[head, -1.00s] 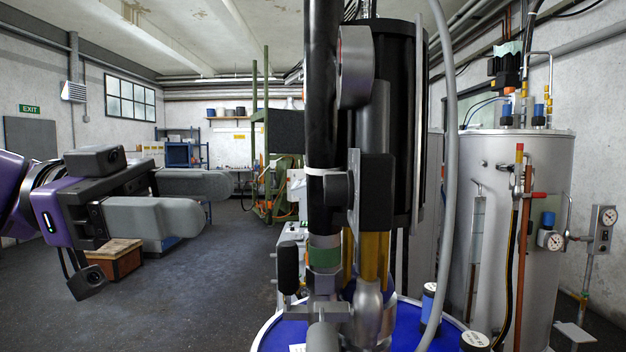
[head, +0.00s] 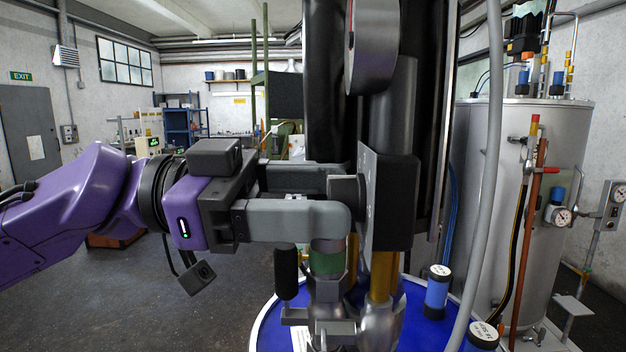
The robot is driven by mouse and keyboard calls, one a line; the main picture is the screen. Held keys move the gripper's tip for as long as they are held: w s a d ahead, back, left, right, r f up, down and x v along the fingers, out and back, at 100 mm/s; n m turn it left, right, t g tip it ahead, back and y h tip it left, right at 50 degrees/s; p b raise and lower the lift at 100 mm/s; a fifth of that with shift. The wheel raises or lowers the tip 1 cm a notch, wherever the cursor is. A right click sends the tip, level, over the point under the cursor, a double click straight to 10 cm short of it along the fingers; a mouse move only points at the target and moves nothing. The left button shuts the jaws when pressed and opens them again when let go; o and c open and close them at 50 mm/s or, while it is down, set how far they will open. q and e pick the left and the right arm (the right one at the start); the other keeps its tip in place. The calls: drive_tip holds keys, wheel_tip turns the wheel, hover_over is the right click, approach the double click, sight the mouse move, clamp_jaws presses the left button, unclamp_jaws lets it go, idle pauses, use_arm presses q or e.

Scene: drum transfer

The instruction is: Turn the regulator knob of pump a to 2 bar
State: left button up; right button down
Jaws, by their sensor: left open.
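The pump (head: 392,110) stands upright over a blue drum (head: 425,325), close in front of me. On its left side is a dark regulator block (head: 390,205) with a small dark round knob (head: 345,188) facing left. A round gauge (head: 365,50) above it is seen nearly edge-on, so its reading is hidden. My left gripper (head: 343,195) reaches in from the left with its two grey fingers spread. Its fingertips are around the knob, one nearer to me and one behind; I cannot tell whether they touch it. My right gripper is not in view.
A grey hose (head: 488,150) runs down in front of the pump on the right. Capped blue bottles (head: 437,292) stand on the drum's right side. A steel tank (head: 560,200) with pipes and gauges stands at the right. The floor (head: 130,300) at the left is clear.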

use_arm(q)
drive_tip(key=shift+s, duration=0.4)
drive_tip(key=shift+w, duration=0.15)
drive_tip(key=c, duration=1)
drive_tip(key=shift+c, duration=0.2)
drive_tip(key=shift+n, duration=0.3)
drive_tip(key=shift+f+n, duration=0.2)
drive_tip(key=shift+n, duration=3.9)
drive_tip(key=shift+d, duration=0.1)
drive_tip(key=o, duration=1)
